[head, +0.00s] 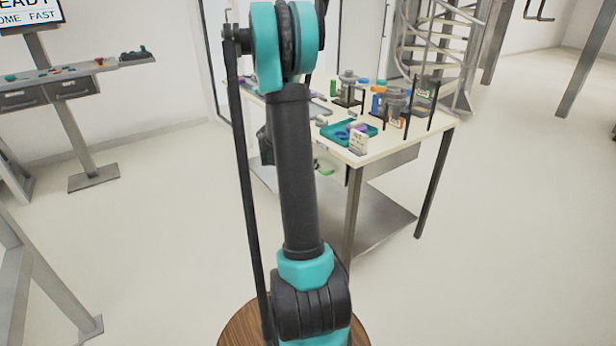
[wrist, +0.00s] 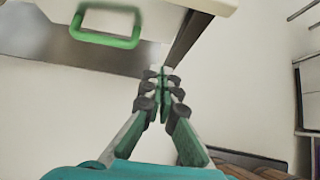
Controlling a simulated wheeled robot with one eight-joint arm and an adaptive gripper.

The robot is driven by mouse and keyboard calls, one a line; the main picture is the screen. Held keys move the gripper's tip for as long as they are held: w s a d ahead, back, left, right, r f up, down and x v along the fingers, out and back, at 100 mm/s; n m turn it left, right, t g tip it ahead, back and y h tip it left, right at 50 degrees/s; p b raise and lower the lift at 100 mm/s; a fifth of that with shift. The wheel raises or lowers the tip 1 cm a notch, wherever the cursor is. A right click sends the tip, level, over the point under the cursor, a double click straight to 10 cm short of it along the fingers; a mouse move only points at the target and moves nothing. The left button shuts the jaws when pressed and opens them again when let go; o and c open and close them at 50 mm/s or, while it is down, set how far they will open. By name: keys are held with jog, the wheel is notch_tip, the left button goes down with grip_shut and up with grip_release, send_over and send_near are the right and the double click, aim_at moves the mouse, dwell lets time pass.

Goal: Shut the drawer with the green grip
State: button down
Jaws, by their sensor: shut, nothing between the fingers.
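The green grip (wrist: 105,41) is a U-shaped handle on a pale drawer (wrist: 155,18) at the top of the wrist view. In the head view the green grip (head: 325,169) shows as a small patch under the near edge of the table, right of my arm. How far the drawer stands out cannot be told. My gripper (wrist: 160,80) is shut and empty. In the wrist view its fingertips lie below and right of the grip, apart from it, close to a dark table leg. In the head view my arm hides the gripper.
The table (head: 385,149) carries a teal tray (head: 366,138), a small sign card (head: 358,145), and several jars and fixtures. It has a lower metal shelf (head: 385,225) and dark legs. A control stand (head: 90,70) is at the left. Pale floor is clear around the table.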

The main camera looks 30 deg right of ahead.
aim_at(342, 166)
jog(key=shift+d+r+x, duration=0.3)
jog(key=shift+x, duration=1.8)
jog(key=shift+d+r+x, duration=0.3)
jog(key=shift+x, duration=1.8)
jog(key=shift+d+r+x, duration=0.3)
jog(key=shift+d+x, duration=0.05)
jog(key=shift+x, duration=1.75)
jog(key=d, duration=0.4)
jog(key=shift+w+d, duration=0.2)
jog(key=shift+d, duration=0.05)
jog(key=shift+w+d, duration=0.1)
jog(key=shift+d, duration=0.1)
jog(key=shift+r, duration=0.1)
